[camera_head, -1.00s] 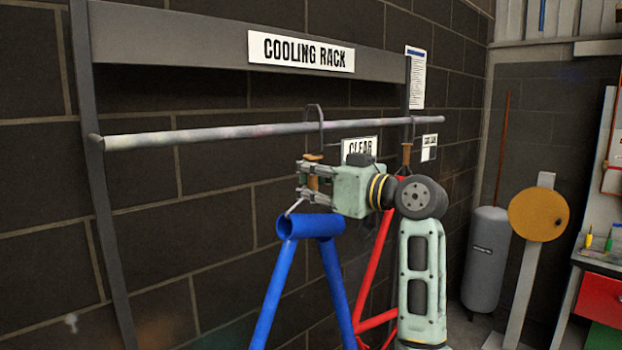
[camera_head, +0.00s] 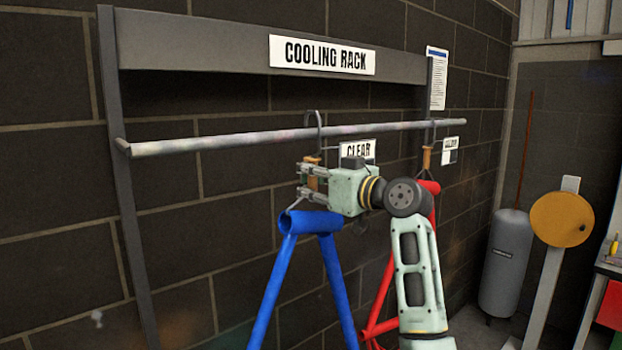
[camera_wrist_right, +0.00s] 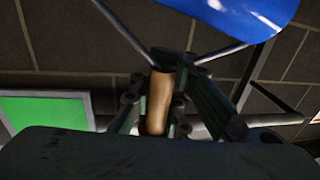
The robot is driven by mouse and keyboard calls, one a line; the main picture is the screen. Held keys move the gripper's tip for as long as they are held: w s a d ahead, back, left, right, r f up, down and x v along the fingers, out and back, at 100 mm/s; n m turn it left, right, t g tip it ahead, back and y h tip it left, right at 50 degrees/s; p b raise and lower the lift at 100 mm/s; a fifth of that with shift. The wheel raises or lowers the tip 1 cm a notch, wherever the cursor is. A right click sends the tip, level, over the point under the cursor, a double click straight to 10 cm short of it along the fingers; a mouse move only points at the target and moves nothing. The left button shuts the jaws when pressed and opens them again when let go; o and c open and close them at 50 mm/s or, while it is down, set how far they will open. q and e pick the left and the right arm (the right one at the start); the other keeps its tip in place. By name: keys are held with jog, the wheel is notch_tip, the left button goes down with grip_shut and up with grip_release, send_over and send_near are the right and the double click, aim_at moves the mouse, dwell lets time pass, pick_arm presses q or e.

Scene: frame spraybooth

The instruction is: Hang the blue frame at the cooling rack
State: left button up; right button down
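The blue frame (camera_head: 270,290) hangs below a hook (camera_head: 319,118) with a wooden handle. My right gripper (camera_head: 309,182) is shut on this handle, which also shows between the fingers in the wrist view (camera_wrist_right: 158,100). Part of the blue frame (camera_wrist_right: 235,12) shows at the top there. The cooling rack has a long grey bar (camera_head: 220,141) under its sign (camera_head: 322,55). The hook's curved top overlaps the bar in the head view; I cannot tell whether it rests on it. The blue frame's lower part is out of view. My left gripper is not in view.
A red frame (camera_head: 382,285) hangs at the bar's right part from another wooden-handled hook (camera_head: 427,158), partly behind my right arm. The bar's left part is free. A grey tank (camera_head: 505,262) and a yellow disc on a stand (camera_head: 560,219) are at the right.

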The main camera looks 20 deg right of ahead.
jog(key=shift+w+a+f+b, duration=0.1)
jog(key=shift+w+a+f, duration=0.25)
jog(key=shift+w, duration=0.5)
jog(key=shift+w+a+f+b, duration=0.1)
jog(key=shift+w+a+f, duration=0.25)
jog(key=shift+w, duration=0.45)
jog(key=shift+w+a+f+b, duration=0.15)
jog(key=shift+w+f, duration=0.25)
jog(key=shift+w, duration=0.45)
jog(key=c, duration=1.6)
grip_release()
jog(key=shift+a, duration=0.1)
jog(key=shift+s+f, duration=0.1)
